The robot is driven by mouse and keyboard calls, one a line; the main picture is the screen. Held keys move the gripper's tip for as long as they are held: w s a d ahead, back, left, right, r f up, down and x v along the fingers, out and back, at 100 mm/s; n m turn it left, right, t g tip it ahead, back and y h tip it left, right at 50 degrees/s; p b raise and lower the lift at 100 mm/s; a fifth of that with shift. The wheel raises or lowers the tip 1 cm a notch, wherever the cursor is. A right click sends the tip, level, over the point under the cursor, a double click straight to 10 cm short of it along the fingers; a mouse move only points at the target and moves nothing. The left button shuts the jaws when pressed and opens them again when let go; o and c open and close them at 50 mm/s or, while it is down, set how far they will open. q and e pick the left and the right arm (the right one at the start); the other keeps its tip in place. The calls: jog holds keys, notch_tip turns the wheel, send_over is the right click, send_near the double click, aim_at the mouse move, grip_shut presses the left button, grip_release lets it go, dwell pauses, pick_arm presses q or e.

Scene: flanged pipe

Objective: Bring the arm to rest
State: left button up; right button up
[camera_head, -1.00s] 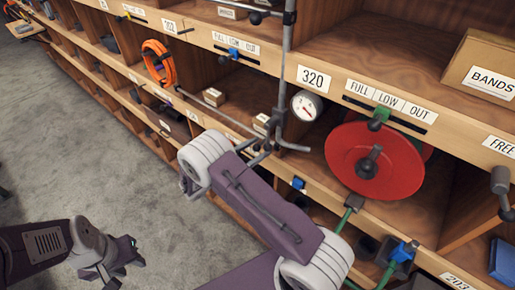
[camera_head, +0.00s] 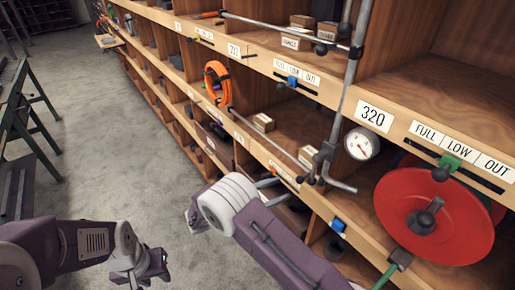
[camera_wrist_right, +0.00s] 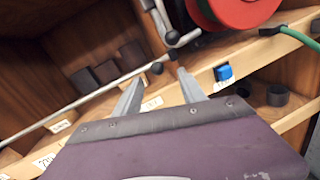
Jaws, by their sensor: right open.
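My right gripper (camera_wrist_right: 162,74) is open in the right wrist view, its two pale fingers apart with nothing held between them. It points toward the shelf front, below the bent end of a grey pipe (camera_wrist_right: 158,22); I cannot tell the gap. In the head view my right arm (camera_head: 228,203) reaches in from the bottom right, bent in front of the lower shelves, and largely hides its own gripper. My left gripper (camera_head: 142,268) is at the lower left over the grey floor, clear of the shelves. Its fingers are too small and dark to tell open from shut.
The wooden shelving (camera_head: 300,125) runs along the right. A grey pipe (camera_head: 345,105) stands before it, with a gauge (camera_head: 361,143) and a red reel (camera_head: 435,215) nearby. An orange hose coil (camera_head: 217,82) hangs further back. A green stand (camera_head: 22,115) is at left. The floor between is clear.

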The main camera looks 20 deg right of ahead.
jog(key=shift+d, duration=0.1)
jog(key=s+d+f+m+g+y, duration=0.2)
jog(key=s+f+m+g+y, duration=0.1)
jog(key=s+m+y, duration=0.3)
jog(key=s+d+f+m+g+y, duration=0.25)
jog(key=s+g+y, duration=0.2)
jog(key=s, duration=0.35)
jog(key=s+a+m+t+y, duration=0.1)
jog(key=a+m+t+y, duration=0.4)
jog(key=m, duration=0.5)
jog(key=shift+s+a+f+y, duration=0.25)
jog(key=shift+a+y, duration=0.2)
jog(key=shift+y, duration=0.7)
jog(key=shift+s, duration=0.15)
